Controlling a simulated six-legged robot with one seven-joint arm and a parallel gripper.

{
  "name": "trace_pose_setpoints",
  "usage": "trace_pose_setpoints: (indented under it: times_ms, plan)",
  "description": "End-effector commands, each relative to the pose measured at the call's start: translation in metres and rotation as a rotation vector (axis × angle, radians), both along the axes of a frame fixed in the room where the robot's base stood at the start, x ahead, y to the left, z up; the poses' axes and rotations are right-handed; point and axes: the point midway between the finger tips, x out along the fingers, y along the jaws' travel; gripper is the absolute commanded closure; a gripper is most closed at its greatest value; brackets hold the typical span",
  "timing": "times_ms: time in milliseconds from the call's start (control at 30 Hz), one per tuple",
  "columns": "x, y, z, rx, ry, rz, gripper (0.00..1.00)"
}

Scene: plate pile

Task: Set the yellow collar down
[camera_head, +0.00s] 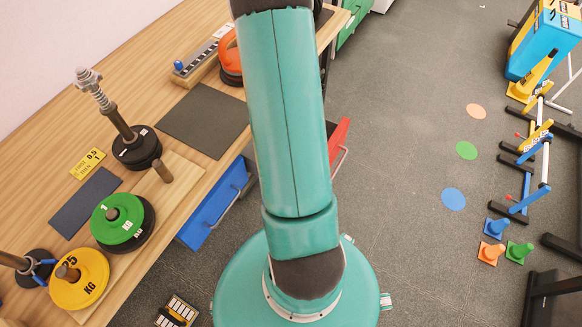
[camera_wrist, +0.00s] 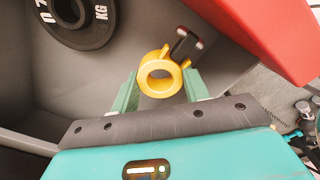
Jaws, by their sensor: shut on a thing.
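The yellow collar (camera_wrist: 153,87) is a ring with a black lever at its upper right. It shows in the wrist view between the green fingers of my gripper (camera_wrist: 160,84), which is shut on it. Behind it is a grey interior (camera_wrist: 215,50) with a red wall (camera_wrist: 275,35) at the upper right; it looks like the inside of the red drawer. I cannot tell whether the collar touches the floor there. In the head view my arm hides both gripper and collar.
A black plate (camera_wrist: 62,30) lies in the same grey interior, at the upper left. In the head view a red drawer (camera_head: 340,136) and a blue drawer (camera_head: 213,204) stand open under the wooden bench. The bench holds yellow (camera_head: 92,267) and green (camera_head: 130,232) plates and a dark mat (camera_head: 195,122).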

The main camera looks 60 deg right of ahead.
Motion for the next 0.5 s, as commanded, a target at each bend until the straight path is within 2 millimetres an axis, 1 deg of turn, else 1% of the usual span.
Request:
trace_pose_setpoints:
  times_ms: [33,167,300,400,500]
  plan:
    - [0.0,0.0,-0.005,0.001,0.0,0.0,0.83]
    - [-0.001,0.001,-0.015,0.001,0.001,-0.002,0.83]
    - [-0.001,0.001,-0.034,0.003,0.002,-0.002,0.83]
    - [-0.001,0.001,-0.045,0.001,0.0,-0.003,0.83]
    - [0.0,0.001,-0.049,0.0,0.0,-0.001,0.83]
